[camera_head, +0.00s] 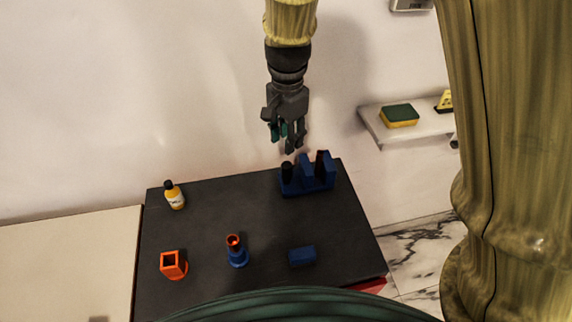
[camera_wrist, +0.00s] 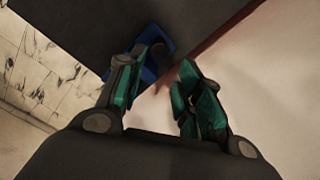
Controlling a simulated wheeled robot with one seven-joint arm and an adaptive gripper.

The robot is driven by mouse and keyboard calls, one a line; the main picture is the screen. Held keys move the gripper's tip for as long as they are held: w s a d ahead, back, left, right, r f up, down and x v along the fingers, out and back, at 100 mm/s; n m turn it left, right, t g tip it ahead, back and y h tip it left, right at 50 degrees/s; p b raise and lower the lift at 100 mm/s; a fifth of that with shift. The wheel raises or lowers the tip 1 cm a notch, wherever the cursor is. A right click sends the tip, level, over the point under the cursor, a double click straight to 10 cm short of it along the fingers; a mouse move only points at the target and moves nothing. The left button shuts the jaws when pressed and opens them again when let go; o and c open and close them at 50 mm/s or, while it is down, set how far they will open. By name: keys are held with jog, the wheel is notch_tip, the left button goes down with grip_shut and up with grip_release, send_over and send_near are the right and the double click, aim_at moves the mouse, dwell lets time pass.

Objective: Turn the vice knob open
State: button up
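The blue vice (camera_head: 313,184) stands at the back right of the dark table top, with upright blue jaws. A dark round post (camera_head: 287,172) rises at its left end; I cannot tell for sure whether this is the knob. My gripper (camera_head: 284,138) hangs above and slightly left of the vice, clear of it. In the wrist view my gripper (camera_wrist: 158,88) is open, with nothing between its green-padded fingers. The vice (camera_wrist: 152,36) shows there beyond the left finger, which hides part of it.
A yellow bottle (camera_head: 174,195), an orange square holder (camera_head: 173,265), a blue-and-orange round piece (camera_head: 237,252) and a blue block (camera_head: 302,256) stand on the dark table (camera_head: 205,226). A wall shelf (camera_head: 385,135) with a sponge (camera_head: 399,116) is at the right. The table's middle is free.

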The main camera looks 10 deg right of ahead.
aim_at(287, 164)
jog(key=shift+s+f, duration=0.1)
jog(key=shift+f, duration=0.4)
jog(key=shift+f+p, duration=1.05)
jog(key=shift+f, duration=3.75)
jog(key=shift+c, duration=0.2)
jog(key=c, duration=0.7)
